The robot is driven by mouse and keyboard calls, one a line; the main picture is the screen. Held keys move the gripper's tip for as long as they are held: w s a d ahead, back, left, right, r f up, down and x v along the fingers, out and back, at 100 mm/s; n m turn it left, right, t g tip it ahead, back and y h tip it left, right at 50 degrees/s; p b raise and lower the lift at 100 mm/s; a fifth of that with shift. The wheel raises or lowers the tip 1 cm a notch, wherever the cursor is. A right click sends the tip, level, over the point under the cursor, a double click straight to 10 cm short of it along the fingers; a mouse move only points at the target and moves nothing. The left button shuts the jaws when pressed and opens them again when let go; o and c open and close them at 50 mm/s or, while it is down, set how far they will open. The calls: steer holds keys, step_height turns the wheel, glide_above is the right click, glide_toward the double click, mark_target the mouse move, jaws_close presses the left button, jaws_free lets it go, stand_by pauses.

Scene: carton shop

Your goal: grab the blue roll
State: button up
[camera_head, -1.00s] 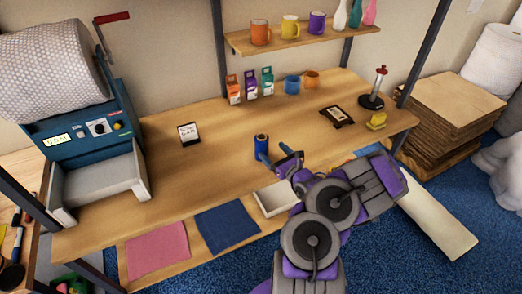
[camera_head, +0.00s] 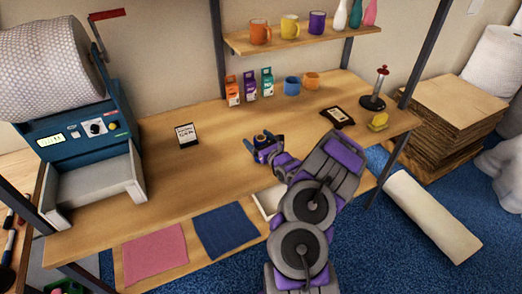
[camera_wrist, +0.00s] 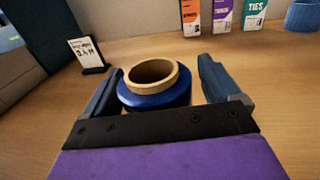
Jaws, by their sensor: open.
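The blue roll (camera_wrist: 155,88) stands upright on the wooden table, with its tan cardboard core showing at the top in the wrist view. My gripper (camera_wrist: 160,88) is open, with one finger on each side of the roll. A gap shows between the roll and the right finger; the left finger is close to it, and I cannot tell whether they touch. The roll's lower part is hidden behind the gripper's front edge. In the head view my gripper (camera_head: 262,146) is low over the middle of the table and covers most of the roll.
A small sign (camera_head: 187,134) stands on the table to the left. Several small boxes (camera_head: 249,88) and a blue mug (camera_head: 292,86) stand behind. A large dispenser (camera_head: 85,140) fills the left end. The table between sign and gripper is clear.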

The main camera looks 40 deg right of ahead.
steer(key=shift+c, duration=0.2)
steer(key=c, duration=1.2)
steer(key=shift+r, duration=0.15)
